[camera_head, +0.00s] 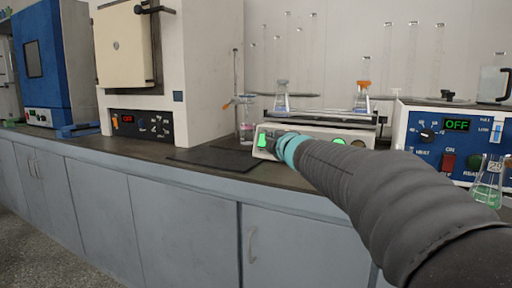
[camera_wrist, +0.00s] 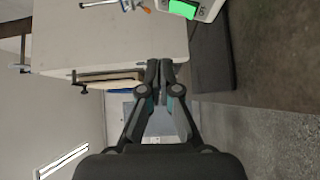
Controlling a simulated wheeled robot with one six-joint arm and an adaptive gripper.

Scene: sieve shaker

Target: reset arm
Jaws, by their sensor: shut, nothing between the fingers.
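My arm reaches from the lower right of the head view toward the white shaker-like machine (camera_head: 318,130) on the bench. My gripper (camera_wrist: 158,68) shows in the wrist view with its fingers together and nothing between them. In the head view its fingers are mostly hidden behind my arm, and a dark part shows in front of the machine. The machine's front has a lit green button (camera_head: 262,141) on the left and another green spot on the right. In the wrist view the green light shows at the top edge of the picture. I cannot tell whether my gripper touches the machine.
Flasks (camera_head: 282,100) stand on or behind the machine. A white oven (camera_head: 210,70) and a blue cabinet (camera_head: 58,60) stand to the left. A blue-fronted device (camera_head: 460,125) reading OFF and a flask with green liquid (camera_head: 487,192) are on the right. A dark mat (camera_head: 215,158) lies bare on the bench.

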